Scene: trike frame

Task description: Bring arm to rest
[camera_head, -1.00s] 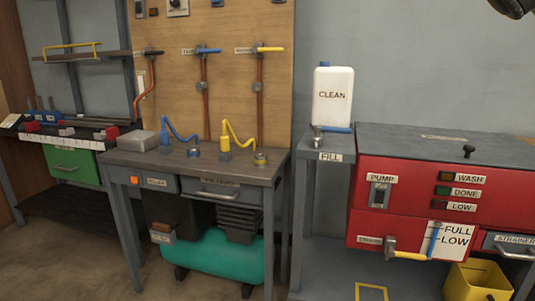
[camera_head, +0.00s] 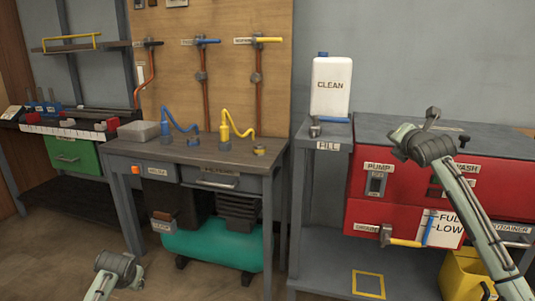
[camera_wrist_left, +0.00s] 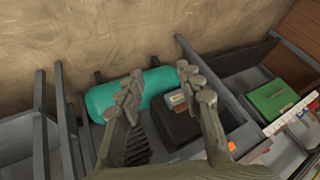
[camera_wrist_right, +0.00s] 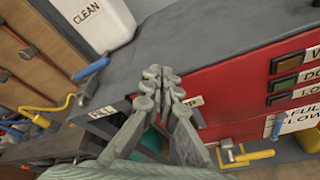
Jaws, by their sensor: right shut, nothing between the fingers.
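My right arm (camera_head: 470,215) reaches up from the lower right, in front of the red washer cabinet. In the right wrist view my right gripper (camera_wrist_right: 161,78) has its fingers together with nothing between them, in front of the cabinet's top edge. My left arm (camera_head: 115,270) shows low at the left, in front of the bench's lower part. In the left wrist view my left gripper (camera_wrist_left: 160,82) has its fingers spread and empty, over the view of the teal tank (camera_wrist_left: 157,82).
The red cabinet (camera_head: 395,220) stands at the right, with a white CLEAN jug (camera_head: 331,87) on the ledge beside it. The workbench (camera_head: 190,152) carries blue (camera_head: 195,143) and yellow (camera_head: 225,142) coiled-hose tools. A yellow bin (camera_head: 462,275) stands at the lower right.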

